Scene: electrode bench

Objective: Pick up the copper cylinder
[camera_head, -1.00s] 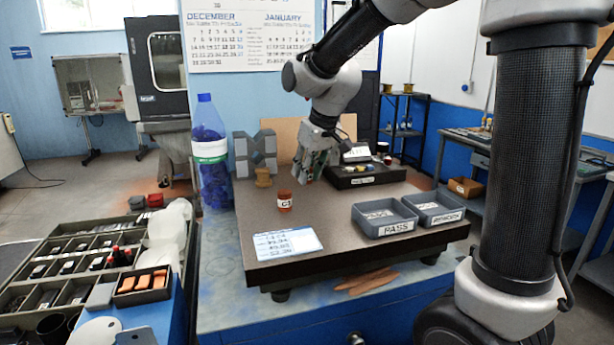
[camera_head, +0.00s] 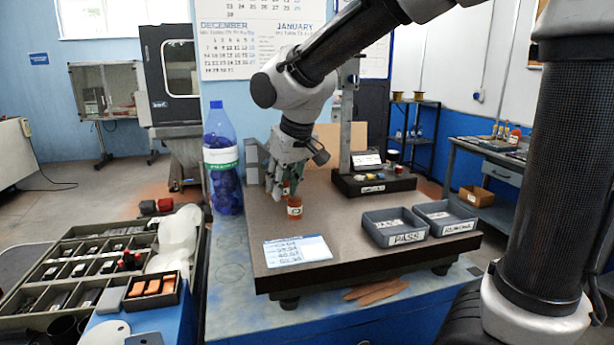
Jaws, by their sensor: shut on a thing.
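The copper cylinder (camera_head: 294,209), with a white label, is upright at the left-centre of the dark surface plate (camera_head: 345,238). My gripper (camera_head: 287,192) points down from above and is shut on the cylinder's upper part. The label and lower part show below the fingers; the top is partly hidden. The cylinder's base looks at or very near the plate; I cannot tell whether there is a gap.
Two grey trays, a PASS tray (camera_head: 393,227) and another (camera_head: 445,217), sit at the plate's right. A printed card (camera_head: 297,250) lies at the front left. A dark gauge stand (camera_head: 373,184) is behind. A big blue bottle (camera_head: 222,160) stands left of the plate.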

